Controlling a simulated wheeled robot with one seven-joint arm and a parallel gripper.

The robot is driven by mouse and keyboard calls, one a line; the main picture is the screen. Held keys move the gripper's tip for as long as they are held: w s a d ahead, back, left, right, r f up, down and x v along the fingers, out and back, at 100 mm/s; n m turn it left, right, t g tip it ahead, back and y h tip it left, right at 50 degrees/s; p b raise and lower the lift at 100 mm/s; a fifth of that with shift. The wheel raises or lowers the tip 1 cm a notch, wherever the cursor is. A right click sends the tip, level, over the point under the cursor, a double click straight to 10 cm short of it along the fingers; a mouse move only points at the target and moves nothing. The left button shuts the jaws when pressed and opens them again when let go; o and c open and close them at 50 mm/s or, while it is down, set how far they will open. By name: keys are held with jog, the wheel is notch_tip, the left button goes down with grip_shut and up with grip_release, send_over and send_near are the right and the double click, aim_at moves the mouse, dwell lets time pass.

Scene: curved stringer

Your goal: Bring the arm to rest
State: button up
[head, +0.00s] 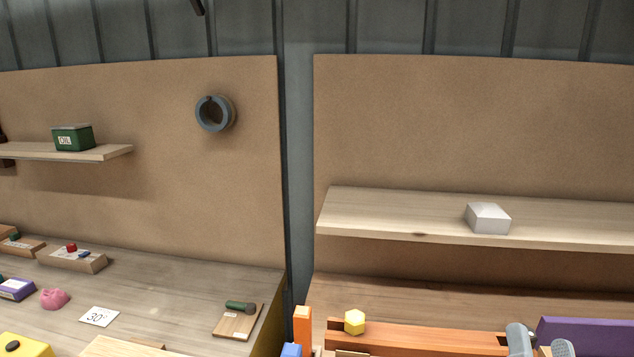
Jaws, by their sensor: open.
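My gripper (540,345) shows at the bottom edge, right of the middle. Only its two grey fingertips are in the picture, with a gap between them, so it is open. I see nothing held between them. The fingertips appear in front of the right end of a long orange wooden piece (430,337). I cannot tell whether they touch it. The rest of my arm is below the picture.
A yellow block (354,321) sits at the orange piece's left end. A purple panel (585,336) stands to the right. Above is a wooden shelf (400,215) with a white block (488,218). Small items lie on the left bench (165,290).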

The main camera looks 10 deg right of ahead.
jog(key=s+a+f+n+g+y, duration=0.3)
jog(key=s+a+f+n+y, duration=0.1)
jog(key=s+f, duration=0.6)
jog(key=s+a+f+n+g+y, duration=0.3)
jog(key=s+a+f+n, duration=0.2)
jog(key=s+f, duration=0.5)
jog(key=s+a, duration=0.1)
jog(key=s, duration=0.2)
jog(key=shift+s+g+y, duration=0.35)
jog(key=shift+g+y, duration=0.05)
